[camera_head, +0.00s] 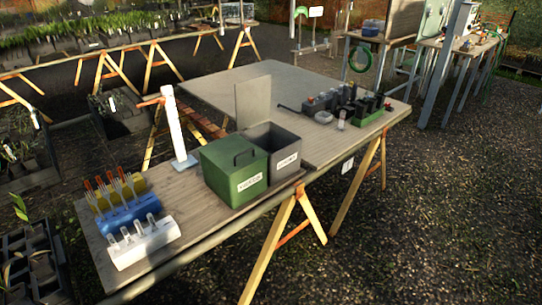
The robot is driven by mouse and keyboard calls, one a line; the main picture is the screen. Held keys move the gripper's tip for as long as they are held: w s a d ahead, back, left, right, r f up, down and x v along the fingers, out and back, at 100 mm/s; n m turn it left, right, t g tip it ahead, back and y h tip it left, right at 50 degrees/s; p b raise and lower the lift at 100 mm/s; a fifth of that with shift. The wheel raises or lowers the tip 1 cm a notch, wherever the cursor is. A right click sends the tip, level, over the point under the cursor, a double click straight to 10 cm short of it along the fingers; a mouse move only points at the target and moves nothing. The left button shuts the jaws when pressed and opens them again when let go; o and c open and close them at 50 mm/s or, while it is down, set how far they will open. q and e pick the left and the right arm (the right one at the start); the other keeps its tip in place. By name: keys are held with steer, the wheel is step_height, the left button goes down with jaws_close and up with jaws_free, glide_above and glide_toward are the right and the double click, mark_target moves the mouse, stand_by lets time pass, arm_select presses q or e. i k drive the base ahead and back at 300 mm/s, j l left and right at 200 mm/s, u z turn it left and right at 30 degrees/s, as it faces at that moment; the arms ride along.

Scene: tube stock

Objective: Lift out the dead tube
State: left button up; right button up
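At the left end of the wooden trestle table stand three tube racks: a yellow one (132,187), a blue one (143,209) and a white one (152,243). Clear tubes stand upright in the white rack. Tubes with orange-brown tops (99,182) stand in the racks behind it. I cannot tell which tube is dead at this size. To the right, a green box (236,180) with a dark handle and a grey box (283,140) stand side by side, each with a white label too small to read surely. Neither gripper is in view.
A white post on a base (174,120) and an upright grey panel (253,102) stand behind the boxes. Small dark containers and a green tray (369,117) sit at the table's right end. Bare tabletop (335,145) lies between. Open gravel lies in front.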

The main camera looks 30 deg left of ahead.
mark_target(41, 265)
steer(key=u, duration=2.55)
